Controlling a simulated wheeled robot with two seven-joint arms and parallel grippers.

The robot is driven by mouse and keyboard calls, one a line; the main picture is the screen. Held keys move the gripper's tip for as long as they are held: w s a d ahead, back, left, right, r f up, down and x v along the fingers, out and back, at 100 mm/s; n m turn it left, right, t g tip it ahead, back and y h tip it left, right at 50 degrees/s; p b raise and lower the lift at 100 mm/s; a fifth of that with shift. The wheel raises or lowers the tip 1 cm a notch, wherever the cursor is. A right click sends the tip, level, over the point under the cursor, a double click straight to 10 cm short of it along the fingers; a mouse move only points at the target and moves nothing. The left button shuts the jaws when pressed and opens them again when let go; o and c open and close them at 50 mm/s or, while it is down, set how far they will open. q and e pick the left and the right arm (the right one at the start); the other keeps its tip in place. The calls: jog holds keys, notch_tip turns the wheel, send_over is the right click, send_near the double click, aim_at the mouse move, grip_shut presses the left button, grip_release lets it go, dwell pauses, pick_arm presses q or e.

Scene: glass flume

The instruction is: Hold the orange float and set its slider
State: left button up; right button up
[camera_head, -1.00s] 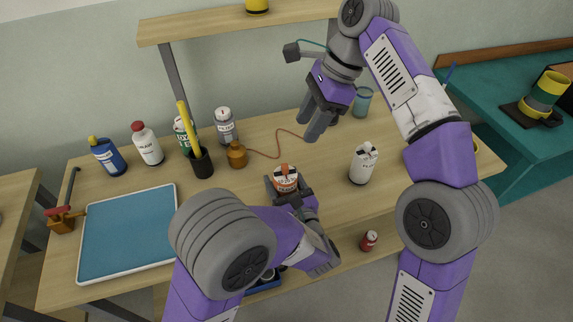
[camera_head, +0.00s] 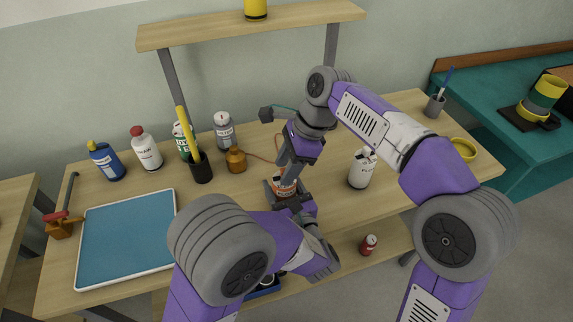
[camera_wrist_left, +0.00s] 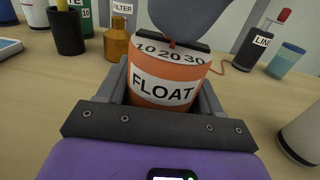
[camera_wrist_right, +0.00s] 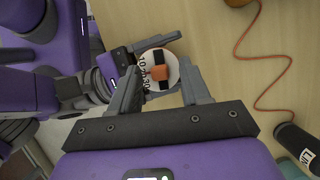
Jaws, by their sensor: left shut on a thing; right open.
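The orange float (camera_wrist_left: 168,80) has a white label reading FLOAT and a white top marked 10 20 30. My left gripper (camera_head: 283,190) is shut around its sides, and the float stands upright on the table. In the right wrist view the float's white top (camera_wrist_right: 172,80) shows a dark slot with an orange slider (camera_wrist_right: 160,73) in it. My right gripper (camera_wrist_right: 158,92) is open, its fingers pointing down on either side of the top, above it. In the head view my right gripper hides part of the float. Whether the fingers touch the slider I cannot tell.
A brown bottle (camera_head: 236,160), a black cup (camera_head: 201,168) and several labelled bottles stand behind and left. A white bottle (camera_head: 361,170) stands right of the float. A blue tray (camera_head: 126,238) lies at the left. An orange cord (camera_wrist_right: 262,70) lies on the table.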

jog(key=shift+f, duration=0.1)
grip_shut()
dwell(0.3)
jog(key=shift+w+d, duration=0.2)
jog(key=shift+d, duration=0.65)
grip_release()
jog(key=v, duration=1.2)
